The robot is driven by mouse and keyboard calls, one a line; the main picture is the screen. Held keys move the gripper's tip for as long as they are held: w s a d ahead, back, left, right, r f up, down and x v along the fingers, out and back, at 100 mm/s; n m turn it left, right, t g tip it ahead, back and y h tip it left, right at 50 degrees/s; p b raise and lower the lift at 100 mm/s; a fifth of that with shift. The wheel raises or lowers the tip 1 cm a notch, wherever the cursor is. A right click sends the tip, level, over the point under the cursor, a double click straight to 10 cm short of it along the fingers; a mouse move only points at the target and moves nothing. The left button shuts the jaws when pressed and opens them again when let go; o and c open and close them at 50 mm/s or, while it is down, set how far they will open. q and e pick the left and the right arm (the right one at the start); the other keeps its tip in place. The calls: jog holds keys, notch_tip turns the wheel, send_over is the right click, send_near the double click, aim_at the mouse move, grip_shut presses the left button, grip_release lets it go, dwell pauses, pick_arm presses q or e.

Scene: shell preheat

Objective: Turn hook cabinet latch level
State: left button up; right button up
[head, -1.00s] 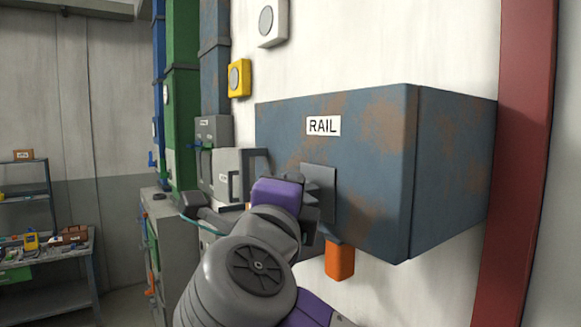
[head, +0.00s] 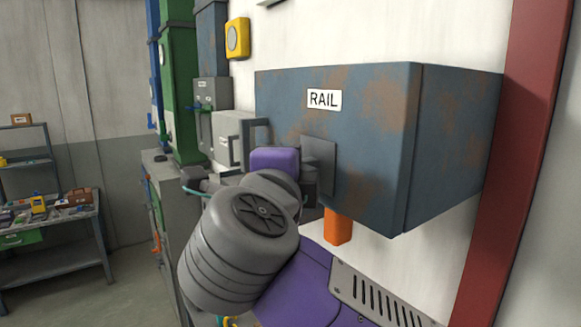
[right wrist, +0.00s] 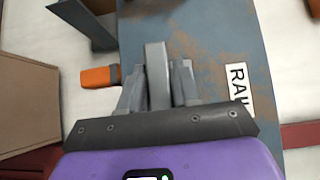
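The rusty blue cabinet (head: 375,125) hangs on the wall with a RAIL label (head: 324,99) on its front. Its latch shows as a grey plate (head: 320,160) with an orange grip (head: 338,226) hanging straight down below it. My right gripper (right wrist: 158,80) is at the latch, its wrist in front of the plate in the head view. In the right wrist view the fingers stand on both sides of a grey bar (right wrist: 157,65), with the orange grip (right wrist: 100,76) sticking out to the left. Whether the fingers press on the bar is unclear. My left gripper is out of view.
A grey box (head: 235,140) with a handle is left of the cabinet, near a green column (head: 182,90) and a yellow box (head: 238,38). A red post (head: 515,170) stands close on the right. A workbench (head: 50,225) with tools is far left.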

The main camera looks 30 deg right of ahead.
jog(key=shift+o, duration=1.2)
jog(key=v, duration=0.7)
jog(key=shift+s+a, duration=0.2)
jog(key=shift+s, duration=0.05)
jog(key=shift+f, duration=0.1)
